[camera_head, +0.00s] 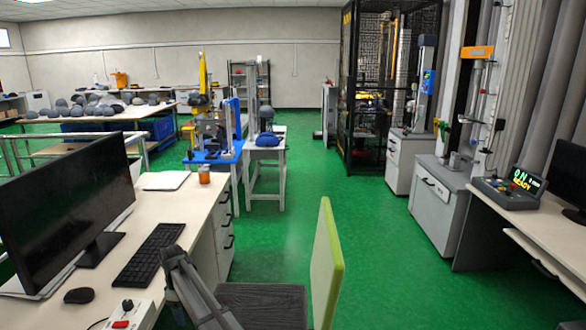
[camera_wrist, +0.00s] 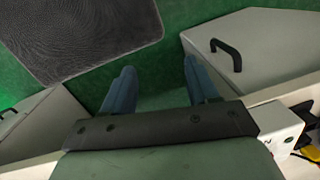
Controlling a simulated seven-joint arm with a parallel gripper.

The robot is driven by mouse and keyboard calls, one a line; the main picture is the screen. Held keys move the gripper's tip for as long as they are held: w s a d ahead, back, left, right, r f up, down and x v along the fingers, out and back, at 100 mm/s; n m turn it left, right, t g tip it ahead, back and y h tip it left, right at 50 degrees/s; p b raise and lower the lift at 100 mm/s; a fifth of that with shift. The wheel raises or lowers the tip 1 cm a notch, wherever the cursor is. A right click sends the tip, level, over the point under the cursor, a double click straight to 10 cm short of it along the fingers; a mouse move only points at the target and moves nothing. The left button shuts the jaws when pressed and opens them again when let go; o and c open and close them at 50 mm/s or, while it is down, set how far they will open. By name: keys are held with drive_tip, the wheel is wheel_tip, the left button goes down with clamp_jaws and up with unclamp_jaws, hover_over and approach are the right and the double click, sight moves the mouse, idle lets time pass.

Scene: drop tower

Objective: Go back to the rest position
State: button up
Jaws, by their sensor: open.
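My gripper (camera_wrist: 159,66) shows in the wrist view with its two blue-grey fingers apart and nothing between them. It hangs over the green floor, between a dark seat surface and a light drawer cabinet. The fingers appear clear of both. In the head view I cannot clearly make out the gripper. The task names no object to handle.
In the head view, the desk (camera_head: 165,207) at left bears a monitor (camera_head: 55,215), keyboard (camera_head: 143,253), mouse (camera_head: 79,295) and red-button box (camera_head: 122,318). A chair with a green backrest (camera_head: 327,265) stands beside it. The central green floor (camera_head: 370,225) is open.

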drive_tip(key=s+d+f+m+g, duration=0.1)
drive_tip(key=s+d+f+m, duration=0.3)
drive_tip(key=d+f, duration=0.6)
drive_tip(key=s+d+f+m+g, duration=0.1)
drive_tip(key=s+d+f, duration=0.6)
drive_tip(key=d, duration=0.6)
drive_tip(key=s+d+f+m+g, duration=0.1)
drive_tip(key=s+d+f+m, duration=0.25)
drive_tip(key=d+f, duration=0.7)
drive_tip(key=s+d+f+m+g, duration=0.1)
drive_tip(key=s+d+f+m, duration=0.1)
drive_tip(key=s+d, duration=0.4)
drive_tip(key=s+d+f+m+g, duration=0.1)
drive_tip(key=s+d, duration=0.5)
drive_tip(key=s, duration=0.9)
drive_tip(key=s+d+f+m, duration=0.3)
drive_tip(key=s+d, duration=0.4)
drive_tip(key=s, duration=0.4)
drive_tip(key=shift+s+f+m+g+y, duration=0.3)
drive_tip(key=shift+m+g+y, duration=0.1)
drive_tip(key=shift+m, duration=0.35)
